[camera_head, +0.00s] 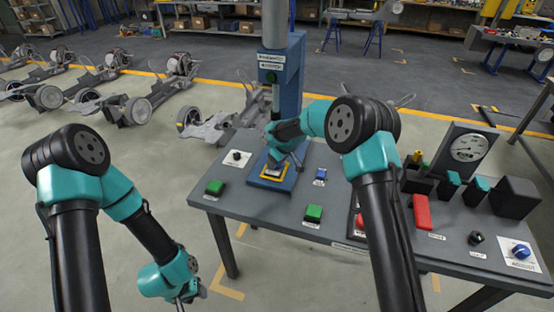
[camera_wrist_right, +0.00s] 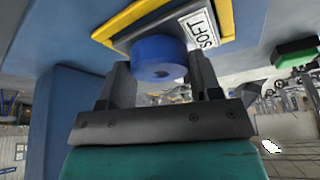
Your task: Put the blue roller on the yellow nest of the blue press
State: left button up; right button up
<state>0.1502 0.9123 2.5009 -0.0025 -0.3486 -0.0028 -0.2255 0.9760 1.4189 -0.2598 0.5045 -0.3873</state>
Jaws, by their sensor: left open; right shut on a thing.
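The blue press (camera_head: 291,80) stands at the back of the table, with its yellow nest (camera_head: 264,177) on the base plate. The blue roller (camera_wrist_right: 158,58) shows between the fingers of my right gripper (camera_wrist_right: 160,80), which is shut on it. In the head view my right gripper (camera_head: 277,158) is just above the nest and the roller is hidden. In the right wrist view the roller is at the yellow-edged nest (camera_wrist_right: 122,22); I cannot tell whether it touches it. My left gripper (camera_head: 182,300) hangs low in front of the table's left side, open, fingers partly cut off.
Green buttons (camera_head: 214,187) and a small blue switch (camera_head: 320,175) are near the press. A gauge (camera_head: 469,147), a red block (camera_head: 421,211) and dark holders (camera_head: 515,198) fill the table's right side.

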jog(key=shift+f, duration=0.4)
jog(key=o, duration=1.1)
jog(key=shift+o, duration=0.2)
jog(key=v, duration=1.7)
jog(key=shift+r, duration=0.2)
jog(key=shift+s, duration=0.1)
